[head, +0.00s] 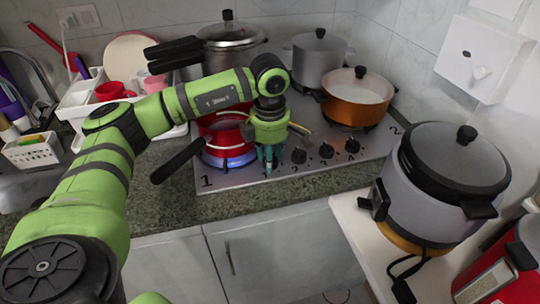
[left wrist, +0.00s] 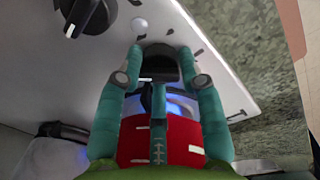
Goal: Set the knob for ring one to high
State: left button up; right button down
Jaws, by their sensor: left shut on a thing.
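The silver stove (head: 225,180) has a row of black knobs along its front right part. A red pot (head: 222,128) stands on the front-left ring, beside the printed "1", with a blue glow (head: 228,161) under it. My left gripper (head: 269,165) points down at the leftmost knob and hides it in the head view. In the left wrist view, its teal fingers (left wrist: 161,58) are closed around a dark knob (left wrist: 160,66), one on each side. The knob's setting marks are too small to read. My right gripper is not in view.
Other knobs (head: 299,156) sit just right of my gripper. A black pot handle (head: 177,161) sticks out over the counter on the left. An orange pot (head: 357,96) and a grey pot (head: 318,58) stand behind. A grey cooker (head: 425,195) stands at right.

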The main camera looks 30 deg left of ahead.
pick_arm(q)
jog(key=shift+r, duration=0.1)
jog(key=o, duration=1.2)
jog(key=r, duration=1.2)
jog(key=shift+s+d, duration=0.2)
jog(key=shift+s, duration=0.15)
jog(key=shift+c, duration=0.2)
